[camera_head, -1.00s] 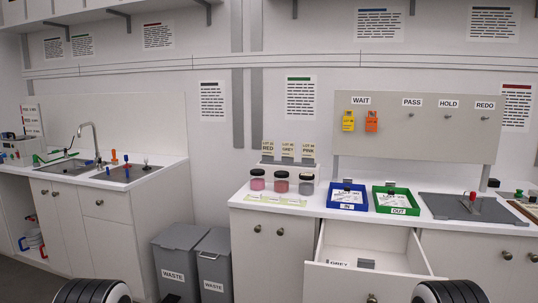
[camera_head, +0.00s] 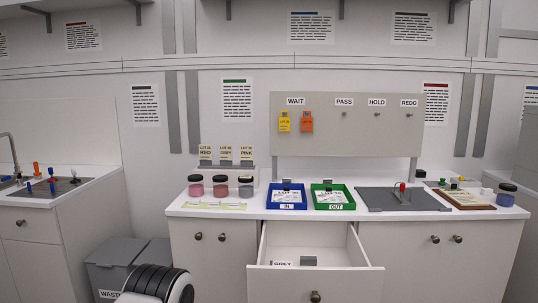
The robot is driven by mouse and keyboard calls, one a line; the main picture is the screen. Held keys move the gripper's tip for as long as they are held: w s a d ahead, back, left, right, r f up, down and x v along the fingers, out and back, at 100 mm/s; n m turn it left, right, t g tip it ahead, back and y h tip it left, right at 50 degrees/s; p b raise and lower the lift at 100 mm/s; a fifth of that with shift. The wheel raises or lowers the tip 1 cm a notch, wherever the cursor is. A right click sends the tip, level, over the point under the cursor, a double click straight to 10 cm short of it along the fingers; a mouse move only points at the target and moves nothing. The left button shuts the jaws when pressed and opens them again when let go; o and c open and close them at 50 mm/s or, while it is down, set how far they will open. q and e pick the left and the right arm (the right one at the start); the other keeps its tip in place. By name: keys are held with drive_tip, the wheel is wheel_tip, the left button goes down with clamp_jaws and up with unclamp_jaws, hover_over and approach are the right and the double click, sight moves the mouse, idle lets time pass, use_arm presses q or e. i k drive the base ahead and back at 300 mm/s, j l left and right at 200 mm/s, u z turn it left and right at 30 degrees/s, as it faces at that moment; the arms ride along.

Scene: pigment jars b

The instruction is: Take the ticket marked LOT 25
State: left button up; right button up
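A yellow ticket (camera_head: 284,122) and an orange ticket (camera_head: 306,122) hang side by side under the WAIT label on the grey peg board (camera_head: 345,145). Their print is too small to read surely, so I cannot tell which is LOT 25. Three lot cards stand in a holder behind the jars: RED (camera_head: 205,154), GREY (camera_head: 225,154) and PINK (camera_head: 246,154); their numbers are blurred. Papers with LOT print lie in the blue IN tray (camera_head: 270,201) and green OUT tray (camera_head: 351,201). Neither gripper shows; only a black ribbed part of mine is at the bottom.
Three lidded jars (camera_head: 220,187) stand on the counter left of the trays. A drawer (camera_head: 315,284) with a GREY label inside stands open below the trays. A grey plate (camera_head: 375,197) with a red-topped thing is to the right. PASS, HOLD and REDO pegs are bare.

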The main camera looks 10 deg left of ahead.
sight(205, 150)
drive_tip(key=i+j+z, duration=0.25)
drive_tip(key=j+z, duration=0.15)
drive_tip(key=j, duration=0.3)
drive_tip(key=i+j+z, duration=0.1)
drive_tip(key=j+z, duration=0.35)
drive_tip(key=j, duration=0.3)
drive_tip(key=j+z, duration=0.4)
drive_tip(key=j, duration=0.4)
